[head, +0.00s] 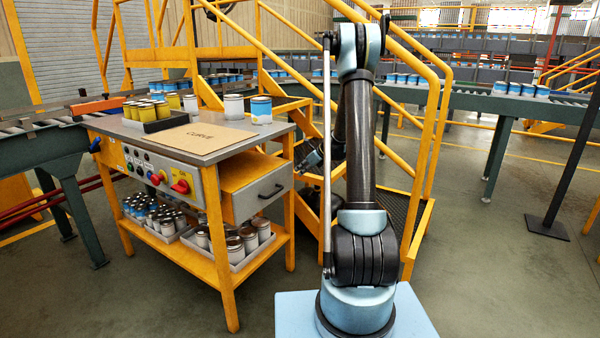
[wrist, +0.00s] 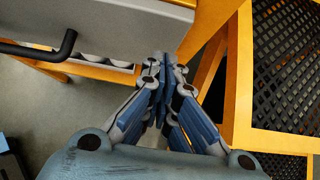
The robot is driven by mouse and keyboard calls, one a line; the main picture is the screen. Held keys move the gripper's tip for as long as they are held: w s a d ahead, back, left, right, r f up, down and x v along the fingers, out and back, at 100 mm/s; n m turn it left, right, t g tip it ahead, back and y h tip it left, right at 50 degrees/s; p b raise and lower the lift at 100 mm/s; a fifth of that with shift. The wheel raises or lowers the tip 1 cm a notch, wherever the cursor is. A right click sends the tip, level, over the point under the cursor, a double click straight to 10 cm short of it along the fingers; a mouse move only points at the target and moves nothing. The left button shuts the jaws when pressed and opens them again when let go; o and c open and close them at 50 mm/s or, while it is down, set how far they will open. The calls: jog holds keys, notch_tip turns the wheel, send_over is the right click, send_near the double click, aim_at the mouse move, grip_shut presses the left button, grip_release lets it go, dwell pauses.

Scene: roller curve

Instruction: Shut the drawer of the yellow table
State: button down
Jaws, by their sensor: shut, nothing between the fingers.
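The yellow table (head: 225,266) stands left of my arm in the head view. Its drawer (head: 238,172) is open, sticking out at the table's right end, with a grey front and a dark bar handle (head: 270,192). In the wrist view the grey drawer front (wrist: 110,18) fills the upper left, and the handle (wrist: 62,46) shows at the left. My gripper (wrist: 165,60) is shut and empty, its fingertips close to the lower right part of the drawer front. Whether they touch it, I cannot tell. My arm partly hides the gripper area in the head view.
Cans, a dark tray and a cardboard sheet (head: 198,136) lie on the tabletop; trays of cans fill the lower shelf. A yellow staircase (head: 432,150) with dark mesh (wrist: 285,70) stands close on the right. Floor in front of the table is clear.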

jog(key=d+f+v, duration=0.1)
jog(key=v, duration=0.9)
jog(key=s+a+r+n+g+h, duration=0.1)
jog(key=s+r+n, duration=0.2)
jog(key=s, duration=0.4)
jog(key=s+a+r+n, duration=0.2)
jog(key=s+r+n, duration=0.1)
jog(key=s, duration=0.3)
jog(key=s+n+g+h, duration=0.3)
jog(key=s+n, duration=1)
jog(key=s, duration=1.3)
jog(key=s+d+f+n+h, duration=0.2)
jog(key=s+f+n, duration=0.4)
jog(key=s, duration=0.5)
jog(key=shift+s+d+f+n+t+h, duration=0.2)
jog(key=shift+s+d+n+t+h, duration=0.1)
jog(key=shift+d+n+h, duration=0.15)
